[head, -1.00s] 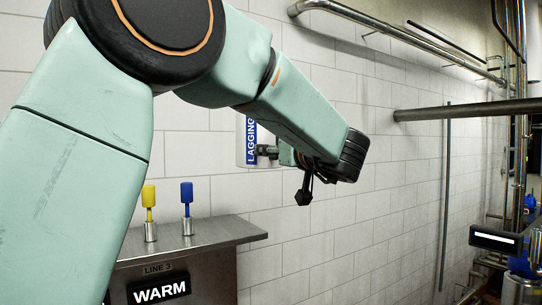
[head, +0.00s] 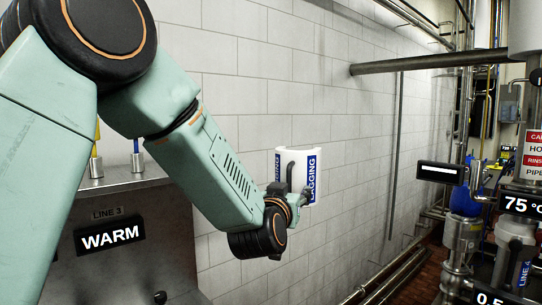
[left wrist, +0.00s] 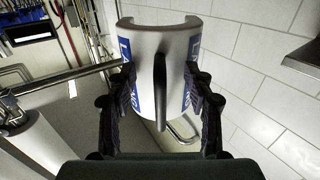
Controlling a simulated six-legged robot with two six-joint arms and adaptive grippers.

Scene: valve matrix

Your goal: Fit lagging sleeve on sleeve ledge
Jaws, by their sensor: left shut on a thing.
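The lagging sleeve (head: 299,157) is a white half-round shell with blue LAGGING labels and a dark handle. It is in the middle of the head view, upright, in front of the tiled wall. My left gripper (head: 296,190) is shut on it. In the left wrist view the sleeve (left wrist: 140,55) is between the fingers of my left gripper (left wrist: 161,88), its open hollow at the top edge and its handle facing the camera. I cannot make out the sleeve ledge for certain. My right gripper is not in view.
A steel cabinet (head: 150,205) with a WARM display (head: 110,236) stands at the left. A horizontal pipe (head: 415,62) juts out at the upper right. Pipework with a 75 °C display (head: 520,203) and a dark display box (head: 437,172) fill the right. Open space lies before the wall.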

